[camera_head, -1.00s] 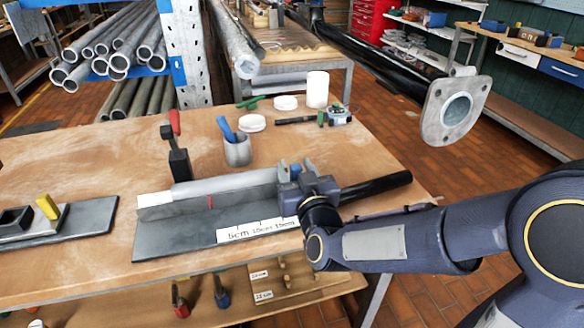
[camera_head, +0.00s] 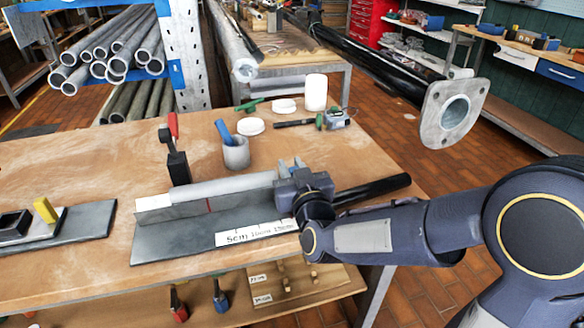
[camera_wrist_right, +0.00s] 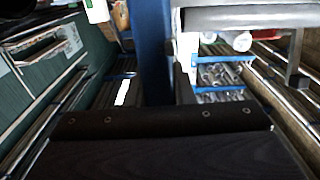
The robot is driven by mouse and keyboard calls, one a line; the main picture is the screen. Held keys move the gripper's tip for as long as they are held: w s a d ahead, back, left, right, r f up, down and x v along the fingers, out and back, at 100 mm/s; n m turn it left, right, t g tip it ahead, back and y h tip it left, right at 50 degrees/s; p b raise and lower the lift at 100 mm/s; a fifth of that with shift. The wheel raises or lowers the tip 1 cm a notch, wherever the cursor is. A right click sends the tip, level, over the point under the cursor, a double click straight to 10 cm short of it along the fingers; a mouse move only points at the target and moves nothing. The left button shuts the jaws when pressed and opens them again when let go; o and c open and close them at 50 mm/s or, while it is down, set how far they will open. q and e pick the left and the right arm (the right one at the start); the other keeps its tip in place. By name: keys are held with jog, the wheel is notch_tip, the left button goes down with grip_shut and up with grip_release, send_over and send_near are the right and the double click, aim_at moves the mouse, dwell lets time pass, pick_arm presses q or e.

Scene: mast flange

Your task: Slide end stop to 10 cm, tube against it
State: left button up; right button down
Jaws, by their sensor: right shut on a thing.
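A dark grey measuring jig (camera_head: 175,242) with a white 5, 10 and 15 cm scale (camera_head: 257,232) lies on the bench. A pale grey tube (camera_head: 222,187) lies along its raised back rail, which carries a red mark (camera_head: 209,205). A pale block (camera_head: 153,203) sits at the rail's left end. My right gripper (camera_head: 292,180) is at the tube's right end and hides the contact there. In the right wrist view it is shut on a blue upright part (camera_wrist_right: 155,55), apparently the end stop. My left gripper is out of view.
A toggle clamp with a red handle (camera_head: 174,125) stands behind the jig. A grey cup (camera_head: 236,153), white lids and a white cylinder (camera_head: 316,92) stand farther back. A black bar (camera_head: 372,188) extends right of my gripper. Bare bench lies in front of the jig.

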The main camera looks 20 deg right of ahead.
jog(key=a+p, duration=0.1)
jog(key=a, duration=0.6)
jog(key=shift+a, duration=0.3)
jog(key=shift+s, duration=0.1)
jog(key=c, duration=1.2)
grip_release()
jog(key=shift+c, duration=0.2)
jog(key=s, duration=0.8)
jog(key=shift+d, duration=0.15)
jog(key=shift+w, duration=0.1)
